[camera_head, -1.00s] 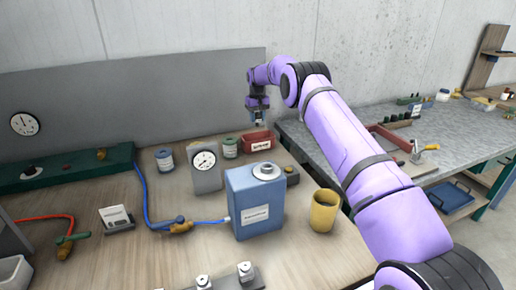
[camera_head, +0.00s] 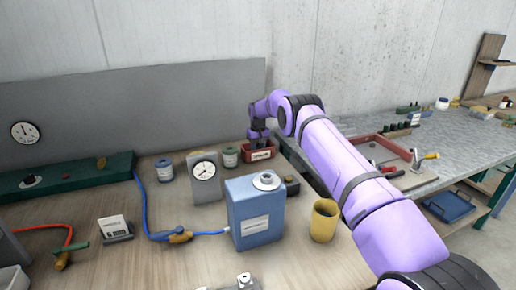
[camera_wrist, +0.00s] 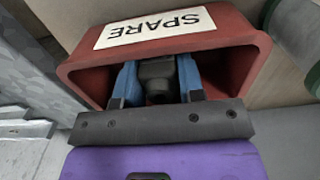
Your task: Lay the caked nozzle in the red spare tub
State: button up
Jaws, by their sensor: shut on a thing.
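The red spare tub (camera_head: 262,155) stands at the back right of the wooden bench, below the grey backboard. In the wrist view its wall with the white SPARE label (camera_wrist: 230,40) fills the upper part. My gripper (camera_wrist: 158,92) reaches down into the tub's opening, its two blue fingers inside the rim. It is shut on a dark nozzle (camera_wrist: 157,72) between the fingers. I cannot tell whether the nozzle touches the tub floor. In the head view my gripper (camera_head: 259,142) is just above the tub, and the nozzle is hidden.
A white-faced gauge (camera_head: 204,172) and small cans stand left of the tub. A blue canister (camera_head: 258,220) and a yellow cup (camera_head: 323,222) stand in front of it. A second bench (camera_head: 455,150) is at the right.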

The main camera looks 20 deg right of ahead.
jog(key=shift+f, duration=0.15)
jog(key=o, duration=1)
jog(key=shift+c, duration=0.2)
